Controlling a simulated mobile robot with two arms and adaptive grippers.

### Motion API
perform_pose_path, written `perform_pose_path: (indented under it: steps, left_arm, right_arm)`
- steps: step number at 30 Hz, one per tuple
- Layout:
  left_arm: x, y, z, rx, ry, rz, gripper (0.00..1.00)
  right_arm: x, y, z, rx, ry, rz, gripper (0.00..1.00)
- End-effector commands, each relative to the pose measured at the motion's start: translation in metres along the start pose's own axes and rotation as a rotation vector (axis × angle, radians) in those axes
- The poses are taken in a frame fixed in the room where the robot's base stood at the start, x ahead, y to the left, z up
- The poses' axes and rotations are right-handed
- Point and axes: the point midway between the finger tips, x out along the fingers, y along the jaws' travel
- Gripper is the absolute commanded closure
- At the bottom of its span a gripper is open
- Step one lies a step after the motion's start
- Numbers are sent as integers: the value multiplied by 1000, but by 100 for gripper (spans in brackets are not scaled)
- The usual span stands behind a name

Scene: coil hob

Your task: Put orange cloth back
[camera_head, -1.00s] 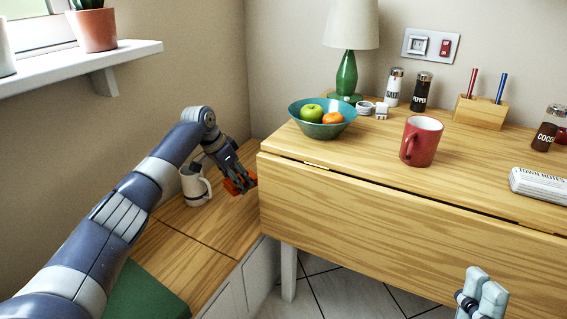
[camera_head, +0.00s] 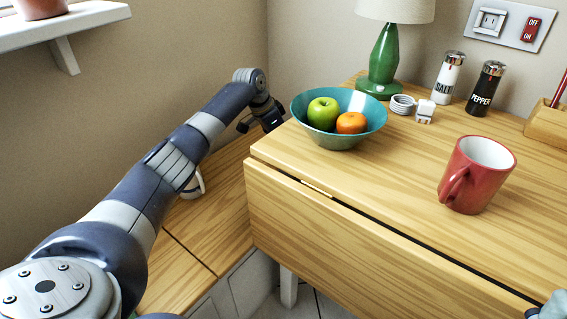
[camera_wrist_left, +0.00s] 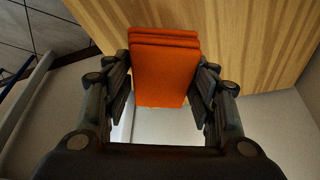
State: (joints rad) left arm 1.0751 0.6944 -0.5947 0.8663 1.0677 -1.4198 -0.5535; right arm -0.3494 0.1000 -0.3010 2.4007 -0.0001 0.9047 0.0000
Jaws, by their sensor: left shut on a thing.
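The orange cloth (camera_wrist_left: 164,72) is folded into a neat stack of layers in the left wrist view. My left gripper (camera_wrist_left: 164,84) has a finger on each side of it and is shut on it. In the head view my left gripper (camera_head: 268,120) is at the back left corner of the table, close to the teal bowl. The cloth is hidden from the head view there. Only a small piece of my right gripper (camera_head: 550,307) shows at the bottom right corner, so its fingers cannot be read.
The teal bowl (camera_head: 313,118) holds a green apple (camera_head: 322,112) and an orange (camera_head: 351,123). A red mug (camera_head: 476,178), salt (camera_head: 447,80) and pepper (camera_head: 485,90) shakers and a green lamp (camera_head: 381,62) stand on the wooden table (camera_head: 400,190). My arm mostly hides a white mug (camera_head: 196,185) on the lower counter.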

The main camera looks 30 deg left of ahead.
Motion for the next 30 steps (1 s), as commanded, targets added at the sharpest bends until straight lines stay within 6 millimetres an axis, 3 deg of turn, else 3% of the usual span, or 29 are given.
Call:
perform_pose_path:
  steps: [1, 8, 15, 27, 28, 30]
  left_arm:
    - [13, 0, 7, -1, -4, 2, 70]
    - [28, 1, 12, 0, -3, 2, 70]
    - [64, 1, 28, 0, -3, 1, 70]
    - [68, 1, 29, 0, -3, 2, 70]
    - [68, 1, 29, 0, -3, 1, 45]
    - [68, 1, 29, 0, -2, 1, 29]
  right_arm:
    - [-8, 0, 3, 0, -6, 0, 0]
    - [-14, 0, 4, -1, -5, 0, 0]
    - [-30, 0, 8, -1, 1, -4, 0]
    - [-25, 0, 7, -2, 8, -7, 0]
    - [-26, 0, 7, -2, 7, -6, 0]
    - [-26, 0, 7, -1, 5, -5, 0]
